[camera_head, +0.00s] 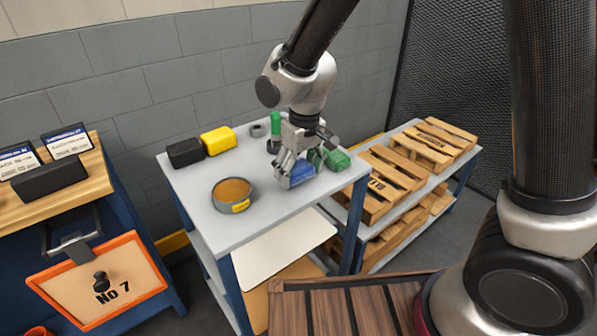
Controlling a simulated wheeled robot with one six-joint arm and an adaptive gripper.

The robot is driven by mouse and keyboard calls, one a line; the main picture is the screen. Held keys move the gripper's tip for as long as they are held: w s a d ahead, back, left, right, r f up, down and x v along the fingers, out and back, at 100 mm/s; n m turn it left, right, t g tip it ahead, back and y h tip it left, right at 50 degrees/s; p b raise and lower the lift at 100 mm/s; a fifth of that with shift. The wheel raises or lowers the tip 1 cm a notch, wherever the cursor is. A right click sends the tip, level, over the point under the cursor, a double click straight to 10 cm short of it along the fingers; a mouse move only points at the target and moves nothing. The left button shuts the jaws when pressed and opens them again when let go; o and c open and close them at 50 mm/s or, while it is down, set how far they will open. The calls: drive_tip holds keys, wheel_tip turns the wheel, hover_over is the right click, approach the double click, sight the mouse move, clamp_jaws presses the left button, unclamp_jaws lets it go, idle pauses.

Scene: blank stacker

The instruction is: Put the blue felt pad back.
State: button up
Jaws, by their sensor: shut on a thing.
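The blue felt pad (300,173) is a small blue block at the right part of the grey table top (215,218). My gripper (293,170) reaches down from above and is shut on the blue pad, with its fingers at the pad's left and upper side. The pad is at or just above the table surface; I cannot tell if it touches. A green pad (338,160) sits right beside it, partly hidden by my gripper.
A black block (185,152) and a yellow block (218,140) stand at the table's back left. A round tin (232,195) with brown contents is at the front left. A green-topped bottle (275,124) stands behind my gripper. Wooden pallets (380,190) fill the shelf at right.

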sight(303, 172)
drive_tip(key=shift+f, duration=0.45)
drive_tip(key=shift+f, duration=0.1)
drive_tip(key=o, duration=0.9)
drive_tip(key=shift+c, duration=0.2)
wheel_tip(303, 172, up, 12)
drive_tip(key=s, duration=0.1)
drive_tip(key=d+r+m+t, duration=0.15)
drive_tip(key=d+r, duration=0.35)
drive_tip(key=d, duration=0.8)
drive_tip(key=s+d+r+m+t, duration=0.1)
drive_tip(key=s+d+r+m, duration=0.1)
drive_tip(key=s+d, duration=0.5)
drive_tip(key=s+d+r+m, duration=0.1)
drive_tip(key=s+d+m, duration=0.2)
drive_tip(key=s+d, duration=0.5)
drive_tip(key=d, duration=0.4)
drive_tip(key=shift+d+r+t+h, duration=0.25)
drive_tip(key=shift+r+t+h, duration=0.1)
drive_tip(key=shift+r+h, duration=0.05)
